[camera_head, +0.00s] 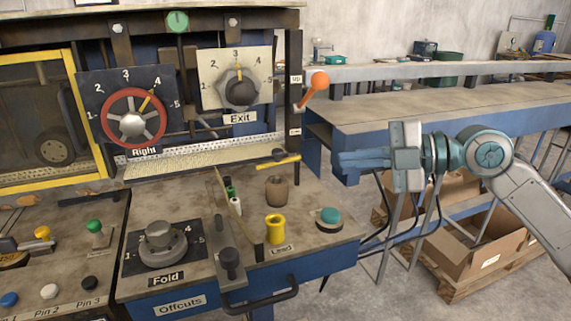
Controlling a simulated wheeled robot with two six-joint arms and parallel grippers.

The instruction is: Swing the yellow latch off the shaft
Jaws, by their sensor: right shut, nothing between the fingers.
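A thin yellow bar (280,162), which looks like the latch, lies near the right end of the pale perforated strip below the Exit dial. A small dark knob (279,153) sits right by it. I cannot tell for sure which part is the shaft or how the bar meets it. My right gripper (343,160) is shut and empty, pointing left. In the picture it is a short way right of the yellow bar, apart from it. My left gripper is not in view.
An orange-knobbed lever (318,83) stands out above, between the bar and my right gripper. On the bench below are a yellow spool (275,229), a brown pot (277,190) and a teal button (329,216). A long table (430,105) and open cardboard boxes (470,245) are at right.

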